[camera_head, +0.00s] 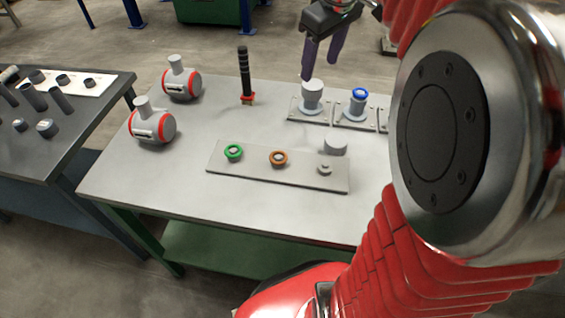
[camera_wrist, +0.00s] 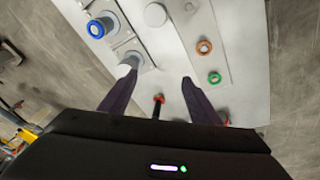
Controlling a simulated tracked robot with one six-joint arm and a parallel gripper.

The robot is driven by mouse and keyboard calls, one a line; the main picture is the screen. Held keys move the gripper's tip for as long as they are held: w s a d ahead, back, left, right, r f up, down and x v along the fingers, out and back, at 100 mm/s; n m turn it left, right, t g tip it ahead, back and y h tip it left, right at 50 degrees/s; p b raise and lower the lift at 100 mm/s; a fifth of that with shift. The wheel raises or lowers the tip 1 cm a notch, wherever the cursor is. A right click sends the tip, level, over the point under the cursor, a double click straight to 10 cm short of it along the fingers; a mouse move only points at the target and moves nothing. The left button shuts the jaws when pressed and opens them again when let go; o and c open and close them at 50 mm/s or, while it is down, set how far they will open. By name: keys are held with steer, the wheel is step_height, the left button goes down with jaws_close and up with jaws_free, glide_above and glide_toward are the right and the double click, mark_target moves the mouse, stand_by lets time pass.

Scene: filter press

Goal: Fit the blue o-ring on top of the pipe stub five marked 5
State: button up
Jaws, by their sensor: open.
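The blue o-ring (camera_head: 360,93) sits around the top of a grey pipe stub (camera_head: 355,114) on a square base plate at the back of the table. It also shows at the upper left of the wrist view (camera_wrist: 95,29). No number is readable on the stub. A bare stub (camera_head: 312,97) stands just left of it. My gripper (camera_head: 319,68) is open and empty above the table's back, up and left of the ring in the head view. In the wrist view my left finger partly overlaps the bare stub (camera_wrist: 132,60).
A flat plate (camera_head: 223,172) carries a green ring (camera_head: 233,152), an orange ring (camera_head: 278,158) and a bare peg (camera_head: 324,168). A grey round piece (camera_head: 335,144) is behind it. A black-handled tool (camera_head: 244,75) stands upright. Two red-and-grey fittings (camera_head: 153,126) are at left. My arm hides the table's right.

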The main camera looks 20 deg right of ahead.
steer(key=s+a+f+m+t, duration=0.1)
steer(key=s+a+f, duration=0.3)
steer(key=s+a, duration=0.4)
steer(key=s+a+f+m+t, duration=0.1)
steer(key=s+a+f, duration=0.3)
steer(key=s+a, duration=0.4)
steer(key=shift+s+a+f+m+t, duration=0.15)
steer(key=shift+s+a+m+t, duration=0.25)
steer(key=shift+s+m, duration=0.4)
steer(key=shift+w, duration=0.1)
stand_by(0.3)
